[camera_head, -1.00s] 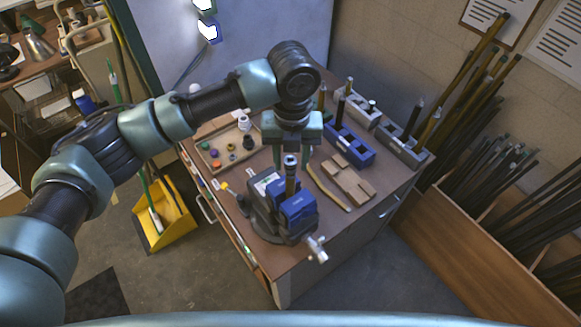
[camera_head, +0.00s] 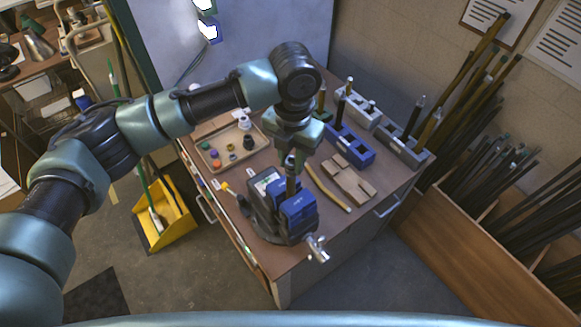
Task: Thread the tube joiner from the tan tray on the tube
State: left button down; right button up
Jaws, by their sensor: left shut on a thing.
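The blue vise (camera_head: 297,212) stands on the workbench. A short upright dark tube (camera_head: 291,186) rises from its jaws. My left gripper (camera_head: 291,162) points down over the tube, shut on the tube joiner, a small grey piece that its turned fingers mostly hide. The joiner is at the tube's top, but I cannot tell how far it is around it. The tan tray (camera_head: 214,170) lies to the left of the vise, with several small coloured caps and round parts in it. My right gripper is not in view.
Behind the vise are a blue block (camera_head: 349,146) and grey holders (camera_head: 401,146) with upright tubes. Hand tools lie by the bench's left edge.

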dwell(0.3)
pick_arm(q)
jog(key=m, duration=0.4)
jog(key=c, duration=1.1)
grip_release()
jog(key=shift+d+m, duration=0.1)
jog(key=shift+m, duration=0.2)
jog(key=shift+r, duration=0.1)
jog(key=shift+r+b, duration=0.3)
jog(key=shift+b, duration=0.05)
notch_tip(320, 180, up, 6)
jog(key=shift+d+r+b, duration=0.1)
jog(key=shift+r+b, duration=0.05)
jog(key=shift+b, duration=1.05)
jog(key=shift+r, duration=0.35)
